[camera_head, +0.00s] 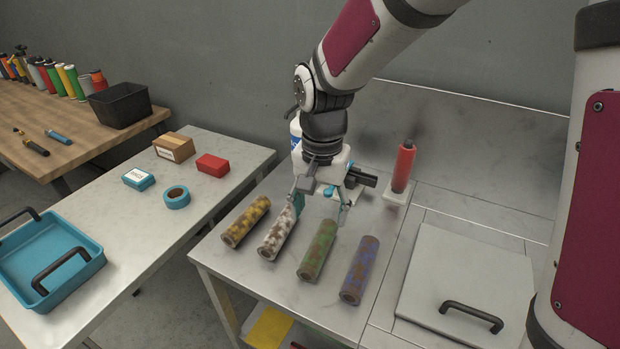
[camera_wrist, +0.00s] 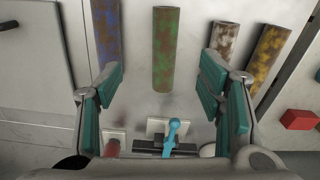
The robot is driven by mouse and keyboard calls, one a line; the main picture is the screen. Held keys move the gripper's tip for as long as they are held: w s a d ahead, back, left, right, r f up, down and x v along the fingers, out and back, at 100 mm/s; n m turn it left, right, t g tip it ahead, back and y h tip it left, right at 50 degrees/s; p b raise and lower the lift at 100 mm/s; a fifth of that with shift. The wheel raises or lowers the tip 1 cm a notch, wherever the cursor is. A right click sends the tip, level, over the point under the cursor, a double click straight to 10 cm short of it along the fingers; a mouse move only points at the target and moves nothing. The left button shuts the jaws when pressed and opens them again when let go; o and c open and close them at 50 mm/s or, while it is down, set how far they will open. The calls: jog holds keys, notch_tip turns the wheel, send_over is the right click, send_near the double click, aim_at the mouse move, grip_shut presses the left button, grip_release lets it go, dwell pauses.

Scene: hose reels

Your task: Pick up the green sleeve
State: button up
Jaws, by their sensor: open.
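The green sleeve (camera_head: 317,251) is a worn brown-and-green tube lying on the grey worktop, third from the left in a row of sleeves. It also shows in the wrist view (camera_wrist: 165,50), top centre, lengthwise between the lines of my two fingers. My gripper (camera_head: 320,208) is open and empty, with teal finger pads, above the worktop at the far end of the row. In the wrist view my gripper (camera_wrist: 163,75) has its fingers spread on either side of the green sleeve's near end, and I see no contact.
A yellow sleeve (camera_head: 246,222) and a white sleeve (camera_head: 278,234) lie left of the green one; a purple sleeve (camera_head: 360,271) lies right. A red cylinder (camera_head: 403,166) stands behind on a white base. A grey lid with a black handle (camera_head: 471,316) is at right.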

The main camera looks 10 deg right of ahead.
aim_at(315, 250)
jog(key=f, duration=0.6)
jog(key=w+f, duration=0.1)
jog(key=f, duration=0.3)
jog(key=shift+a+f, duration=0.1)
jog(key=shift+a, duration=0.05)
jog(key=f, duration=0.5)
jog(key=shift+w+a, duration=0.1)
jog(key=shift+w, duration=0.1)
jog(key=c, duration=1.3)
